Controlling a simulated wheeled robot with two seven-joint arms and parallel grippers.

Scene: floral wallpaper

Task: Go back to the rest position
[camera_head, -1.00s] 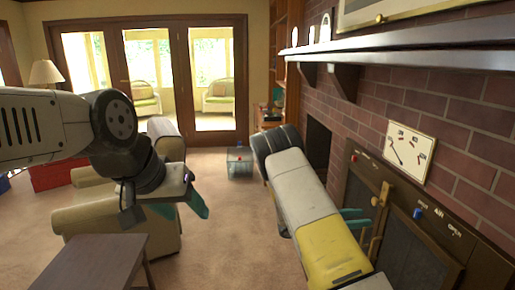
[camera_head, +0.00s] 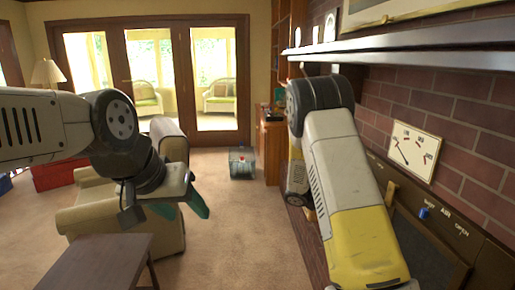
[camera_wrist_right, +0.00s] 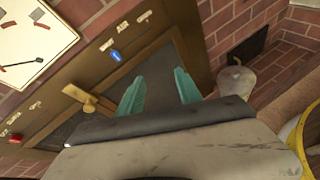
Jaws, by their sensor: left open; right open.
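My left gripper (camera_head: 180,206) hangs in front of the beige armchair in the head view, with its teal fingers apart and nothing seen between them. My right arm reaches down the right side of the head view, and its gripper is hidden there. In the right wrist view my right gripper (camera_wrist_right: 160,92) is open and empty, its two teal fingers wide apart. Beyond them is a dark panel with a brass handle (camera_wrist_right: 88,99), a blue knob (camera_wrist_right: 116,56) and a red knob (camera_wrist_right: 15,138). The handle lies left of the fingers, apart from them in the picture.
A brick wall (camera_head: 470,112) with a dial gauge (camera_head: 414,151) and a mantel shelf (camera_head: 420,59) stands close on the right. A dark table (camera_head: 95,262) and the armchair (camera_head: 120,205) are at left. Carpet (camera_head: 230,230) is clear in the middle.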

